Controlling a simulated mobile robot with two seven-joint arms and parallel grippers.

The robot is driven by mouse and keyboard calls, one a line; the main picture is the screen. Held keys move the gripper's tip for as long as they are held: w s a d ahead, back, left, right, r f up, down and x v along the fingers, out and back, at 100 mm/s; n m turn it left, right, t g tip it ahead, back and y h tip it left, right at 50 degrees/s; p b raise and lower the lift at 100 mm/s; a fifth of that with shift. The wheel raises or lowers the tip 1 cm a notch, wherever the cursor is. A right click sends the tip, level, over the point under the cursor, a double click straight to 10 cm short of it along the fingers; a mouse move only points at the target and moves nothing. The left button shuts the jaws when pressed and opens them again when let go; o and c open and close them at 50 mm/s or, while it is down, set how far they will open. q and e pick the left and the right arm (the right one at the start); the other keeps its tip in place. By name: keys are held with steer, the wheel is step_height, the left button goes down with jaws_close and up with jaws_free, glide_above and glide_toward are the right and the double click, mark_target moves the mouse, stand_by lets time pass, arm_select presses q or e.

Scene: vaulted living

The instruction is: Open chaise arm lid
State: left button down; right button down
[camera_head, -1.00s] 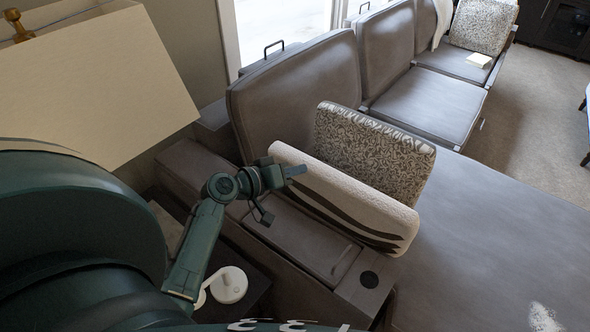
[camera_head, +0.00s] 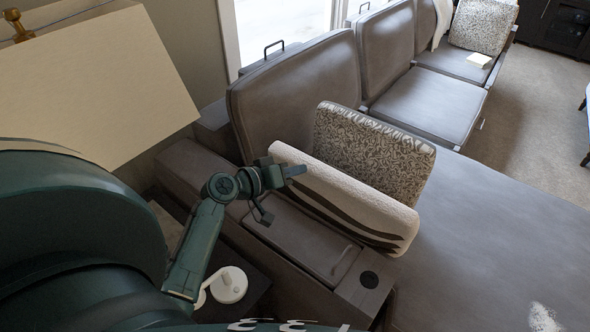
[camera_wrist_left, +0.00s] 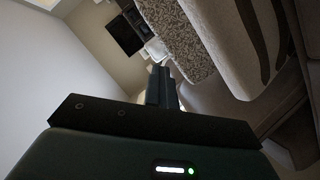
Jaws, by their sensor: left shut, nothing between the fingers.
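The chaise arm lid (camera_head: 300,240) is a grey padded panel on top of the chaise arm, with a slim handle (camera_head: 342,259) near its front end. It lies flat and closed. My left gripper (camera_head: 297,171) is shut and empty. In the head view it shows over the arm, at the back end of the lid and well away from the handle, overlapping the striped pillow's edge. I cannot tell if it touches anything. In the left wrist view its fingers (camera_wrist_left: 162,86) are together, pointing toward the pillows. My right gripper is not in view.
A striped white pillow (camera_head: 350,200) and a patterned pillow (camera_head: 375,150) lean beside the arm on the chaise seat (camera_head: 500,240). A round dark cup holder (camera_head: 369,279) is at the arm's front. A lampshade (camera_head: 95,85) and a side table with a white round object (camera_head: 229,285) are left.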

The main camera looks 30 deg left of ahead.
arm_select(q)
steer(key=c, duration=1.5)
jaws_free()
steer(key=b+v, duration=0.2)
steer(key=v, duration=1.1)
steer(key=shift+a, duration=0.1)
